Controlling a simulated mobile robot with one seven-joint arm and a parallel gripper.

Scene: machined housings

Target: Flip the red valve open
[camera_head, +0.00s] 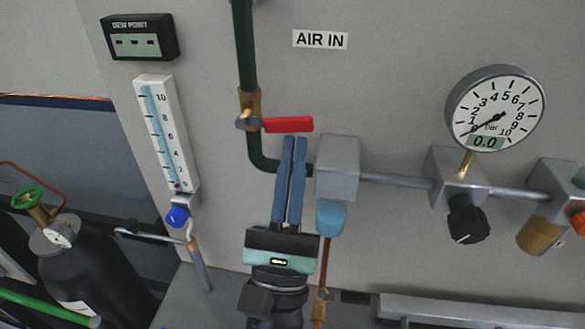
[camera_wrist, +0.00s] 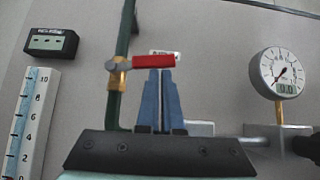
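The red valve handle (camera_head: 288,125) sticks out sideways to the right from a brass valve body (camera_head: 250,105) on a dark green vertical pipe (camera_head: 244,45). In the wrist view, the red handle (camera_wrist: 154,61) also lies level, across the pipe. My gripper (camera_head: 294,140) has its blue fingers together, with only a thin gap between them and nothing visible in it. Its tips are just below the handle in both views, including the wrist view (camera_wrist: 159,73). I cannot tell whether the tips touch the handle or how far they are from it in depth.
A grey block (camera_head: 338,168) stands right of my fingers, joined by a pipe to a gauge (camera_head: 495,108) reading 0.0 and a black knob (camera_head: 467,220). A flow tube (camera_head: 165,130) is at left. An AIR IN label (camera_head: 320,39) is above; the panel around it is clear.

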